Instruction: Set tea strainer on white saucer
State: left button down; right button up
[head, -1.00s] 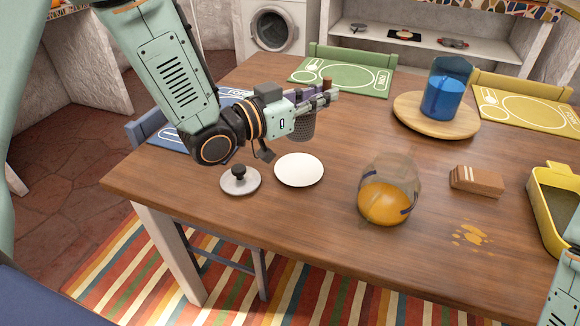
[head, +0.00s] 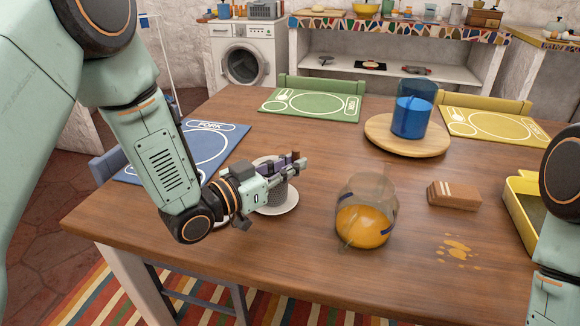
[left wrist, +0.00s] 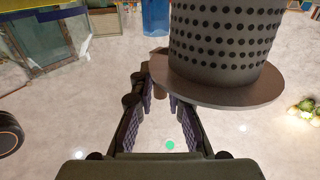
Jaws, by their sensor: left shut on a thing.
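The tea strainer (head: 279,194) is a grey perforated cup with a wide rim. In the left wrist view the strainer (left wrist: 225,45) fills the upper right, just beyond the fingers. My left gripper (head: 300,163) is shut on it. The strainer hangs upright over the white saucer (head: 289,208), which lies flat on the wooden table. The strainer and gripper hide part of the saucer, and I cannot tell whether the strainer's bottom touches it. My right arm shows at the right edge, but its gripper is out of view.
A glass jug of orange liquid (head: 363,227) stands right of the saucer, near an orange spill (head: 456,249). A brown block (head: 454,194), a yellow tray (head: 522,215) and a blue-filled pitcher (head: 411,117) on a round board (head: 376,130) are farther right. Table between saucer and jug is clear.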

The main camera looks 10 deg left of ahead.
pick_arm(q)
jog(key=shift+s, duration=0.15)
jog(key=c, duration=1.7)
grip_release()
jog(key=shift+c, duration=0.2)
jog(key=o, duration=0.4)
jog(key=shift+f, duration=0.1)
jog(key=p+v, duration=0.4)
jog(key=v, duration=0.8)
